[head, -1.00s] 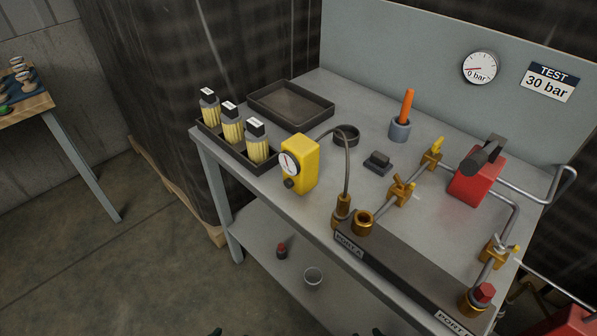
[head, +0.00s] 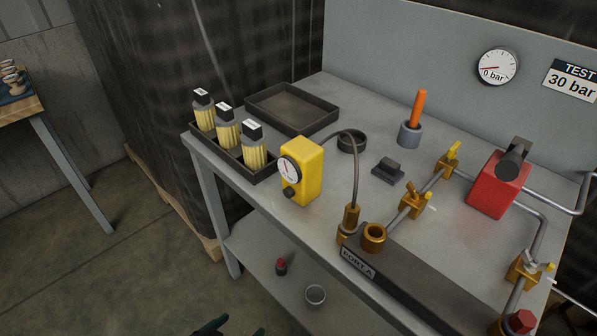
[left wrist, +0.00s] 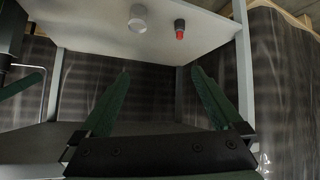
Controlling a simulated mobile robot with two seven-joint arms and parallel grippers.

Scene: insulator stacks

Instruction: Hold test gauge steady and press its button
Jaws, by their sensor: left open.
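The yellow test gauge (head: 302,171) stands upright near the front edge of the bench. Its round white dial (head: 289,168) faces the front left, with a dark round button (head: 289,193) below it. A grey hose (head: 354,165) arches from behind it to a brass fitting at Port A. My left gripper (head: 236,331) just shows at the bottom edge of the head view, low and in front of the bench, apart from the gauge. In the left wrist view its two green fingers (left wrist: 160,74) are spread and empty. A dark green part at that view's left edge is probably my right gripper (left wrist: 18,86); its jaws are unclear.
A black rack (head: 232,151) with yellow cartridges stands left of the gauge. An empty black tray (head: 291,108) lies behind. Brass valves and a dark manifold (head: 405,285) fill the right side. The lower shelf (head: 262,245) holds a red-capped item (head: 281,266) and a cup (head: 315,295).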

